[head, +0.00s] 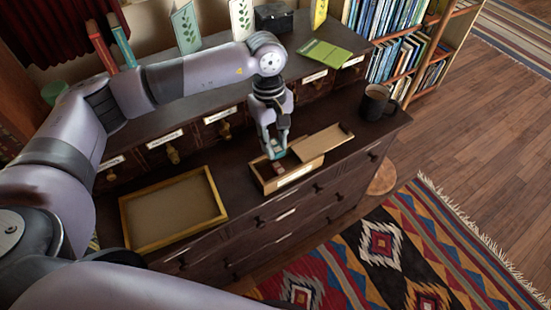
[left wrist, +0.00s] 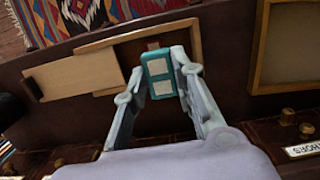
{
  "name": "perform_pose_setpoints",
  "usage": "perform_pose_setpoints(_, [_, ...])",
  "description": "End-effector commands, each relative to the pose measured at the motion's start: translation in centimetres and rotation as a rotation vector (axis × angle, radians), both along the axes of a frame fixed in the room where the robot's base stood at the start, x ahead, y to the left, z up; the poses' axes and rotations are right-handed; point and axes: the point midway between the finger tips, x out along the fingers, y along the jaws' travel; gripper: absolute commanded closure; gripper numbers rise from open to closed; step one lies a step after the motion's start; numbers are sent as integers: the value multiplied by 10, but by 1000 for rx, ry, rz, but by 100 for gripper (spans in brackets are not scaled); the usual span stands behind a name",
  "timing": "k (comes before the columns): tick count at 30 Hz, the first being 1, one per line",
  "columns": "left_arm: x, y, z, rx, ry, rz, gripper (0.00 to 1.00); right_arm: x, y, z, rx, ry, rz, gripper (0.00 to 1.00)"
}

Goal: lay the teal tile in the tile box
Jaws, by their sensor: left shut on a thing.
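The teal tile (head: 277,148) is held between the fingertips of my left gripper (head: 275,150), which is shut on it. In the left wrist view the teal tile (left wrist: 160,76) shows two pale squares on its face, between the two fingers. The wooden tile box (head: 296,177) stands on the dresser top, directly below the gripper. Its lid (head: 318,142) is slid partly off to the right, leaving the left part open. The tile is over or at this opening; its exact height above the box floor is hard to tell. A brown piece (head: 279,167) shows inside the box. My right gripper is not in view.
A yellow-rimmed tray (head: 215,190) lies left of the box on the dresser. A dark mug (head: 376,103) stands to the right. Small drawers (head: 220,125) with labels line the back.

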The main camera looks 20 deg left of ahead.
Motion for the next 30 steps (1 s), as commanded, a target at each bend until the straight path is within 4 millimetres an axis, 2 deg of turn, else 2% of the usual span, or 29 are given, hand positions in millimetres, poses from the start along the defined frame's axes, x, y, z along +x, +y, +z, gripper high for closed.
perform_pose_setpoints(3, [-1, 0, -23, 0, 3, -1, 91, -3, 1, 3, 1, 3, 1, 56])
perform_pose_setpoints(11, [0, 0, -43, -1, 0, -1, 91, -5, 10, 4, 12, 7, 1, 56])
perform_pose_setpoints(18, [0, -1, -77, -1, 0, -2, 91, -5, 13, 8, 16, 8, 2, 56])
perform_pose_setpoints(28, [0, 0, -82, 0, -2, -3, 91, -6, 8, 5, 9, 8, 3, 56])
perform_pose_setpoints(29, [0, 0, -80, 0, -2, -3, 74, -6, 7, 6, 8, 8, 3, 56])
perform_pose_setpoints(30, [0, 0, -80, -1, -1, -2, 71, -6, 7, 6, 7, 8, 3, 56])
